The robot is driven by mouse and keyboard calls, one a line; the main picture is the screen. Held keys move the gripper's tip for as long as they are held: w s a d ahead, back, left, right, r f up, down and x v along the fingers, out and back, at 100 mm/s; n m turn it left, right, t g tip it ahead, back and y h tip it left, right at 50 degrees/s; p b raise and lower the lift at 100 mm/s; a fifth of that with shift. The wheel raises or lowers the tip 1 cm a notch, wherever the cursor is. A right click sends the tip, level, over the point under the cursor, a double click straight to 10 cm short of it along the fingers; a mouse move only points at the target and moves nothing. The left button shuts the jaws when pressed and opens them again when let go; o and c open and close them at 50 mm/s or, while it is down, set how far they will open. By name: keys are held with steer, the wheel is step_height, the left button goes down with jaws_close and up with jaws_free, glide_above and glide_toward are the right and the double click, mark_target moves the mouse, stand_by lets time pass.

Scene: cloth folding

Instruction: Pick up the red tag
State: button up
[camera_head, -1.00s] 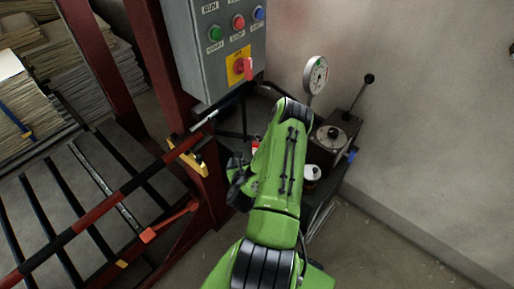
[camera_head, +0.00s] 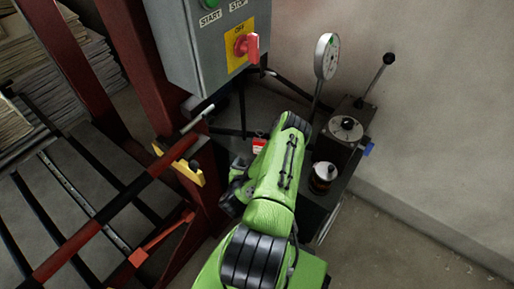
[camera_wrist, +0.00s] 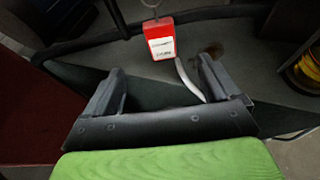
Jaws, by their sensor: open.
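The red tag (camera_wrist: 160,38) has a white label and hangs from a thin wire loop in the wrist view, ahead of my gripper's fingertips. Its small red and white face also shows in the head view (camera_head: 259,145), just left of my green arm. My gripper (camera_wrist: 160,80) is open with nothing between its two dark fingers. The tag is beyond the fingers and apart from them. In the head view my gripper (camera_head: 236,185) is partly hidden by my arm.
A grey control box (camera_head: 205,50) with a red switch hangs above left. A dial gauge (camera_head: 326,56), a lever unit (camera_head: 340,135) and a can (camera_head: 322,177) stand to the right. A red steel frame (camera_head: 170,60) with a yellow bracket (camera_head: 180,165) stands left.

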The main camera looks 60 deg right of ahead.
mark_target(259, 145)
steer(key=x, duration=0.5)
steer(key=b+x, duration=0.1)
steer(key=x, duration=0.4)
steer(key=b+x, duration=0.1)
steer(key=x, duration=0.4)
steer(key=shift+d+r, duration=0.2)
steer(key=shift+r, duration=0.2)
steer(key=c, duration=1.2)
steer(key=shift+o, duration=0.2)
